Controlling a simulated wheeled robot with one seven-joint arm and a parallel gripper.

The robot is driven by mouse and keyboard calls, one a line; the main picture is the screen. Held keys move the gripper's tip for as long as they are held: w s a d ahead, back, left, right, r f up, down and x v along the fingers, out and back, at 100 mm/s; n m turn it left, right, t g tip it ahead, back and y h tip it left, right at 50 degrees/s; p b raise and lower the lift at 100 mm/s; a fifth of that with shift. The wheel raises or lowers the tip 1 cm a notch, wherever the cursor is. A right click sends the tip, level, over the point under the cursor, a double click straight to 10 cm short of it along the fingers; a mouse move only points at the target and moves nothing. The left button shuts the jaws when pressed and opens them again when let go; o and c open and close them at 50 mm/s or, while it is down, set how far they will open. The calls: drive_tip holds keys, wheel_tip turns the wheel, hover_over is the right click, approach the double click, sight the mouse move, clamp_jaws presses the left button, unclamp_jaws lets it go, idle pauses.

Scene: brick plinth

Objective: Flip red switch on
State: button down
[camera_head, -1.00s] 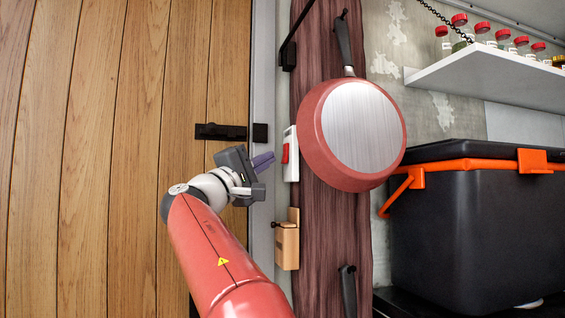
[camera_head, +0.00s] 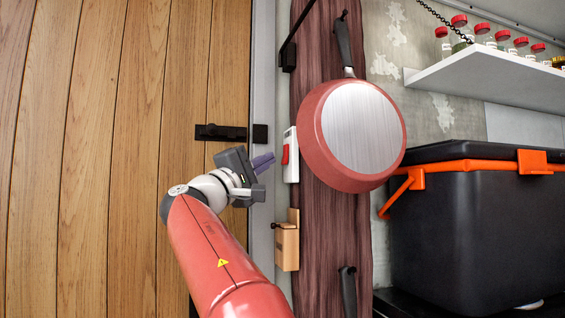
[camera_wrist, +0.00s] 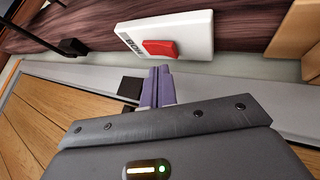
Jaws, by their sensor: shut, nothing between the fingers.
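The red switch (camera_head: 285,154) is a small red rocker on a white plate (camera_head: 291,168) mounted on the wall, just left of the hanging pan. In the wrist view the red rocker (camera_wrist: 161,49) sits on the white plate (camera_wrist: 196,33), beyond the fingertips. My gripper (camera_head: 270,160) is to the left of the switch. Its purple fingers (camera_wrist: 159,74) are shut and empty, pointing toward the plate just below the rocker in the wrist view. I cannot tell for certain whether the tips touch the plate; a small gap shows in the head view.
A red pan (camera_head: 312,120) hangs right of the switch on a dark wooden post (camera_head: 332,225). A wooden box (camera_head: 287,245) is mounted below the switch. A black latch (camera_head: 222,132) is on the wooden door (camera_head: 130,90). A black crate (camera_head: 470,235) stands at right.

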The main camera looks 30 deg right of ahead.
drive_tip(key=shift+d, duration=0.15)
idle(0.7)
drive_tip(key=shift+s+d, duration=0.1)
drive_tip(key=shift+d, duration=0.15)
drive_tip(key=shift+s+d, duration=0.1)
drive_tip(key=shift+d, duration=0.25)
idle(0.6)
drive_tip(key=shift+a, duration=0.2)
drive_tip(key=shift+w+a, duration=0.2)
drive_tip(key=shift+a, duration=0.35)
drive_tip(key=a, duration=0.1)
drive_tip(key=w+a+p, duration=0.1)
drive_tip(key=a, duration=0.1)
drive_tip(key=a+p, duration=0.1)
drive_tip(key=shift+w+a+r, duration=0.2)
drive_tip(key=shift+a+r, duration=0.15)
drive_tip(key=shift+a, duration=0.05)
idle(0.4)
